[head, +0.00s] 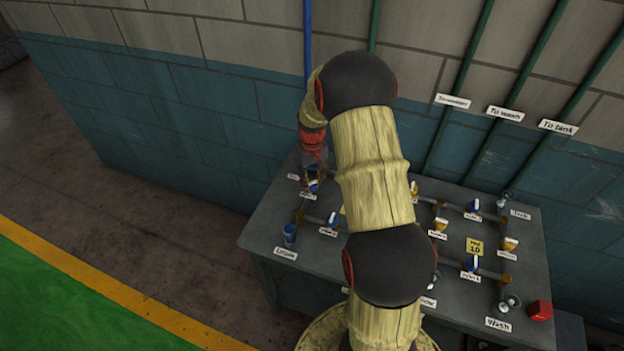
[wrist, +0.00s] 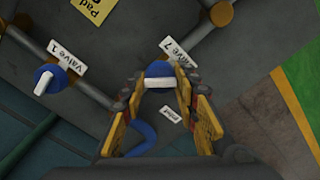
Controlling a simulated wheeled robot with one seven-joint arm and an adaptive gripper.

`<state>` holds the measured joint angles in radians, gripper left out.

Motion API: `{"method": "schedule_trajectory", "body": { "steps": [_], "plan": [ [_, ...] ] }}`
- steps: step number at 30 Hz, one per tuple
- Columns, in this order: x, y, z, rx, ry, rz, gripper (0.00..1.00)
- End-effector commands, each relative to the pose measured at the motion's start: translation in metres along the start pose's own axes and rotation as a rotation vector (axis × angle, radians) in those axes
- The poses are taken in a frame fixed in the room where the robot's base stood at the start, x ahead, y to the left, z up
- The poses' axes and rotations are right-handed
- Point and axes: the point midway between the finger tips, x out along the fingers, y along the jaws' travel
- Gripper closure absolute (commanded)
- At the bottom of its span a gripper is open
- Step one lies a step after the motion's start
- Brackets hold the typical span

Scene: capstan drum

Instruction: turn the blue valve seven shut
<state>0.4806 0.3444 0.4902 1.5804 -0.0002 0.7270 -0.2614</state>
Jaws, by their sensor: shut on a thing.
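Valve 7 (wrist: 160,69) is a blue knob with a white bar handle (wrist: 158,84), beside its "Valve 7" label (wrist: 179,54) in the wrist view. My gripper (wrist: 161,88) has its yellow-and-black fingers on either side of the white bar and is shut on it. The bar lies crosswise between the fingertips. In the head view my gripper (head: 313,172) reaches down to the blue valve (head: 313,187) at the table's back left corner, and partly hides it.
Valve 1 (wrist: 45,81), also blue with a white handle, stands left in the wrist view. The grey table (head: 262,232) carries pipes and several blue and yellow valves. A wall stands behind.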

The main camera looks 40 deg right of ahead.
Motion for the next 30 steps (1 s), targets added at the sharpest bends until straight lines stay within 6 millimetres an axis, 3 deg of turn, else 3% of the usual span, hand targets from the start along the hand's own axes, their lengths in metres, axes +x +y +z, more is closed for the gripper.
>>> {"method": "schedule_trajectory", "body": {
  "steps": [18,30],
  "plan": [
    [-0.0007,-0.0005,0.0001,0.564,-0.001,-0.001,0.95],
    [-0.0007,-0.0004,-0.0007,0.785,0.001,-0.001,0.95]
  ]
}}
